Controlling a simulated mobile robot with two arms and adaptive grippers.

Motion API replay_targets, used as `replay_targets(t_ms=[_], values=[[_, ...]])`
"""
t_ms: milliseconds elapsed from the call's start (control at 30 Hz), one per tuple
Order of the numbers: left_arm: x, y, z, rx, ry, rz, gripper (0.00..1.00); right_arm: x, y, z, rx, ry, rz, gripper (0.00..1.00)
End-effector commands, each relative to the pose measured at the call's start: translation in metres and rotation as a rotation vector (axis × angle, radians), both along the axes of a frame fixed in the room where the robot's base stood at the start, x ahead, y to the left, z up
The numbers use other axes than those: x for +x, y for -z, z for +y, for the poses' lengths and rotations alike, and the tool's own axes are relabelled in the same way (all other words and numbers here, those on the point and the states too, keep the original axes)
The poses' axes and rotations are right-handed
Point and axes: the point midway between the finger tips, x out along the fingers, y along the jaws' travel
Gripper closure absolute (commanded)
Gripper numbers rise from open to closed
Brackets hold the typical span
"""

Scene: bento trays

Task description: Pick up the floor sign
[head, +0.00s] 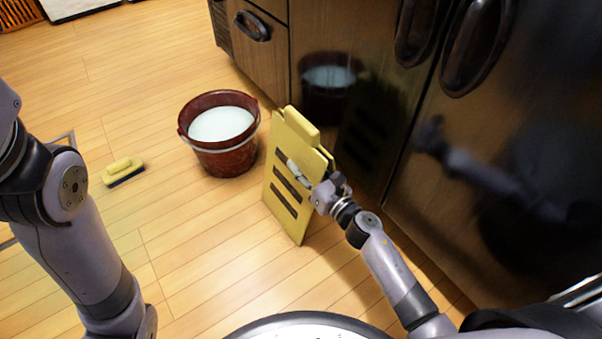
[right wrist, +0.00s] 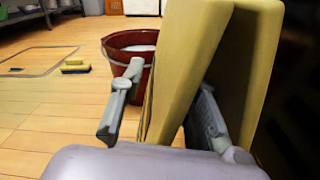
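The yellow floor sign (head: 284,180) stands upright on the wooden floor, close to the dark cabinet front. It has two panels, a handle-like top and dark slots in its front face. My right gripper (head: 308,178) is at the sign's right edge. In the right wrist view, the near panel of the sign (right wrist: 187,62) stands between the two fingers of my right gripper (right wrist: 160,108). One finger is on its outer side and the other is between the panels. The fingers are apart, with a visible gap on the left. My left arm shows, but its gripper is out of view.
A red bucket (head: 226,158) of whitish liquid stands just left of the sign. A yellow sponge or brush (head: 123,171) lies farther left. Dark shiny cabinets (head: 350,60) with handles border the right side. Open floor (head: 190,250) lies in front.

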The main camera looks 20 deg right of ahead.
Motion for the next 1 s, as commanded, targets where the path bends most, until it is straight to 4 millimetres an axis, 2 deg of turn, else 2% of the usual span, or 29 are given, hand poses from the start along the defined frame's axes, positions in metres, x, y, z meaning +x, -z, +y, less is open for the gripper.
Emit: replay_targets(t_ms=[300,733,1000], values=[[-0.0035,-0.0025,0.0001,0.0,0.0,-0.011,0.6,0.0058,0.0,0.0017,0.0,0.001,0.001,0.7],[-0.0029,-0.0016,0.0004,-0.001,0.0,-0.008,0.6,0.0056,-0.0001,0.0017,0.0,0.001,0.0,0.99],[-0.0029,-0.0014,0.0005,-0.002,0.0,-0.009,0.6,0.0055,0.0,0.0017,0.0,0.001,0.0,1.0]])
